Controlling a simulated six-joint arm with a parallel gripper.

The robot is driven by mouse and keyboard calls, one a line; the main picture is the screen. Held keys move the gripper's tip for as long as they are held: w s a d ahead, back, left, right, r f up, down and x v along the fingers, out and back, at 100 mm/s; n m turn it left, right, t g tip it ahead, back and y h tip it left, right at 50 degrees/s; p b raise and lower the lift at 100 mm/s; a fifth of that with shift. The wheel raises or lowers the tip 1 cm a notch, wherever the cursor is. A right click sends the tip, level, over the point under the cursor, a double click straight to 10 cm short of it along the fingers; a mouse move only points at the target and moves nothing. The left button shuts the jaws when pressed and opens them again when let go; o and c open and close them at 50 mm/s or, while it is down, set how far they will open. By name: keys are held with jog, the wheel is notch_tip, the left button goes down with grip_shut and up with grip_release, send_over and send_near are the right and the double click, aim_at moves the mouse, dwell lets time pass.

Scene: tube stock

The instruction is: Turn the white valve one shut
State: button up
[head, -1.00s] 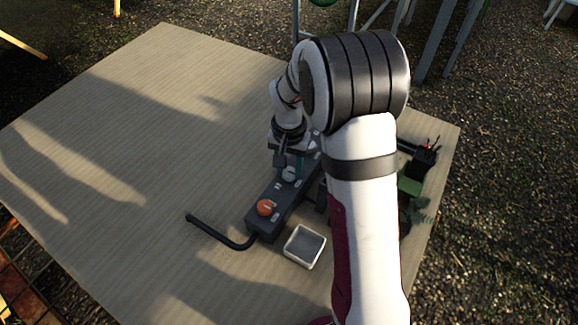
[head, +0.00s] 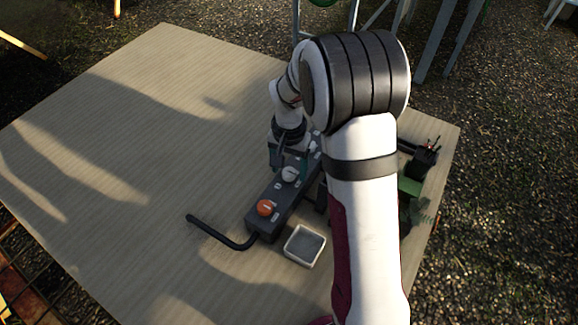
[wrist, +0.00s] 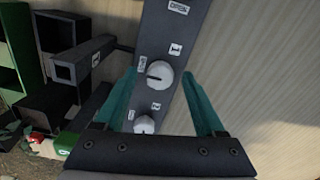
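A grey valve block (head: 279,194) lies on the table. A white knob (head: 289,174) sits on its top, beyond an orange knob (head: 265,207). My gripper (head: 290,160) is just above and beyond the white knob. In the wrist view, its teal fingers (wrist: 160,72) are spread on either side of a white knob (wrist: 158,75), apart from it. This knob's dark pointer line points left, towards a small label. A second white knob (wrist: 145,123) is nearer the gripper's palm. The number labels are too small to read surely.
A dark bent pipe (head: 222,232) runs from the block's near end. A small white-rimmed tray (head: 305,247) stands right of it. Dark and green bins (wrist: 62,38) are left in the wrist view. The table's left side is clear.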

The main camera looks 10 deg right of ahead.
aim_at(289, 173)
notch_tip(289, 173, up, 16)
dwell(0.4)
jog(key=shift+s+f, duration=0.1)
jog(key=s+a+f+y, duration=0.1)
jog(key=s+a, duration=0.1)
jog(key=s, duration=1.1)
jog(key=s+a+f+n, duration=0.1)
jog(key=s+a, duration=0.1)
jog(key=s, duration=1.2)
jog(key=shift+a+f+y, duration=0.25)
jog(key=shift+f+y, duration=0.05)
jog(key=shift+y, duration=0.1)
jog(key=shift+w, duration=0.1)
